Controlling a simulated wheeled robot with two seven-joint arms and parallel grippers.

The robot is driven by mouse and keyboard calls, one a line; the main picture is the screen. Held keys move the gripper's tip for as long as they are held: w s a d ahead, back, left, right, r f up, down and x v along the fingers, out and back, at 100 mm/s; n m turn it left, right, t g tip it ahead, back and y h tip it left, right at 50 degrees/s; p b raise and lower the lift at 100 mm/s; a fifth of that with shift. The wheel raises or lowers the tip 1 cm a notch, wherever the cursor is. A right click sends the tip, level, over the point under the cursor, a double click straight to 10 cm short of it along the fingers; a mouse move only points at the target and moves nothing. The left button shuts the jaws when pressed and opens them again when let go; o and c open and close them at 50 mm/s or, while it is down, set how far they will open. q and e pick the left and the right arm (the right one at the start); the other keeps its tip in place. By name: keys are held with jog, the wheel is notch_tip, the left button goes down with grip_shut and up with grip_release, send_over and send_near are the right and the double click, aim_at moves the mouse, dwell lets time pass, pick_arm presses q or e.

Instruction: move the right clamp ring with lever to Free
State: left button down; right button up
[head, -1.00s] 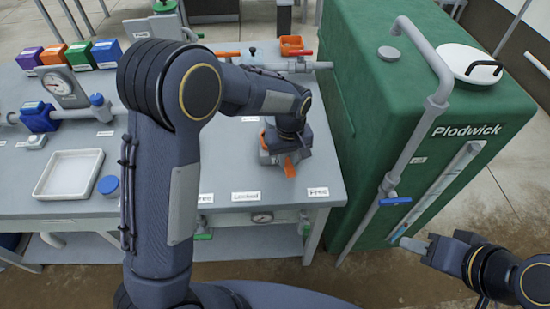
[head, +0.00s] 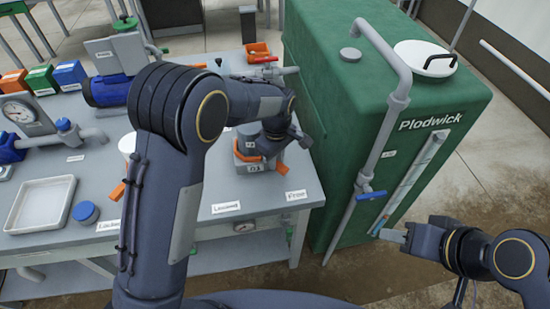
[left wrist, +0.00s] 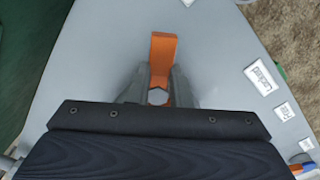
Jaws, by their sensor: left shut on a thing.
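The right clamp ring with lever (head: 240,152) is a grey block with orange parts near the table's right front corner, partly hidden by my left gripper (head: 284,139). Its orange lever (left wrist: 163,55) shows in the left wrist view between my left fingers (left wrist: 157,88) and sticks out past them. The gripper is shut on it. A hexagonal bolt head lies between the fingers. The label "Free" (head: 296,195) is at the table's front right, with "Locked" (head: 226,207) to its left. My right gripper (head: 391,236) is empty in front of the green tank; its finger gap is unclear.
The green tank (head: 340,110) stands close to the table's right side, with a grey pipe and blue valve handle (head: 371,195). Another orange lever (head: 117,191) is left of my left arm. A white tray (head: 40,203) and blue-capped jar (head: 86,213) stand further left.

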pick_arm(q)
jog(key=shift+w+d, duration=0.1)
jog(key=c, duration=1.3)
grip_release()
notch_tip(320, 180, up, 8)
jog(key=shift+f, duration=0.1)
